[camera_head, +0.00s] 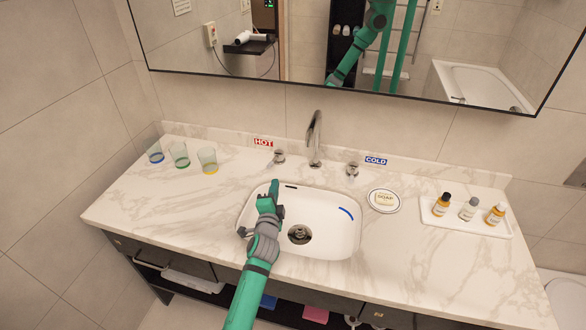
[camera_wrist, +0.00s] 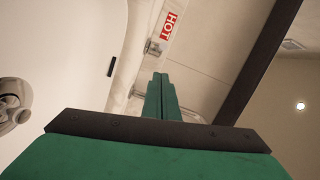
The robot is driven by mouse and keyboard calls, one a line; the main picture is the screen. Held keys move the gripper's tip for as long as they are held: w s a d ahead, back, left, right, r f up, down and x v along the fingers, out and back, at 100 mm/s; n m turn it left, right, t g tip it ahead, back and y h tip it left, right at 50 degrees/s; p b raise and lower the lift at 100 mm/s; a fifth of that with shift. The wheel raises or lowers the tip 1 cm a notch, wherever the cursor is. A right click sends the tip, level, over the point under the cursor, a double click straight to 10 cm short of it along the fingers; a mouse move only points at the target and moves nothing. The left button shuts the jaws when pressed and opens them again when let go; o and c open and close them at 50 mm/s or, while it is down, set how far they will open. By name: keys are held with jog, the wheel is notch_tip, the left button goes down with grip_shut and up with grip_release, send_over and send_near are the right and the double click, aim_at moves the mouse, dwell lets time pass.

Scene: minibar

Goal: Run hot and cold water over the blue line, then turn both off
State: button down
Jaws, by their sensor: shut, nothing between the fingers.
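The white sink basin (camera_head: 328,240) is set into the marble counter, with a round drain (camera_head: 299,234) inside. A blue line (camera_head: 346,213) marks the basin's right inner wall. The faucet spout (camera_head: 314,138) stands behind the basin; I see no water from it. The hot knob (camera_head: 279,156) is left of it under the red HOT label (camera_head: 263,142). The cold knob (camera_head: 352,169) is right of it by the blue COLD label (camera_head: 376,161). My gripper (camera_head: 274,187) is shut and empty over the basin's left side, in front of the hot knob. Its closed fingers (camera_wrist: 161,98) point toward the wall in the wrist view, with the HOT label (camera_wrist: 169,25) beyond.
Several tumblers, one of them clear with a yellow base (camera_head: 208,160), stand at the counter's left. A soap dish (camera_head: 384,207) and a tray (camera_head: 466,226) of small bottles are at right. A mirror (camera_head: 300,70) hangs behind.

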jog(key=shift+m+h, duration=0.3)
jog(key=shift+m, duration=0.1)
jog(key=shift+w+d+f, duration=0.1)
jog(key=shift+w+f, duration=0.1)
jog(key=shift+w, duration=1.7)
jog(key=shift+w+d+f, duration=0.1)
jog(key=shift+w+f, duration=0.15)
jog(key=shift+w, duration=1.65)
jog(key=shift+w+d+f, duration=0.1)
jog(key=shift+w+f, duration=0.1)
jog(key=shift+w, duration=1.7)
jog(key=a, duration=0.1)
jog(key=w+a, duration=0.1)
jog(key=a, duration=0.1)
jog(key=shift+a, duration=0.1)
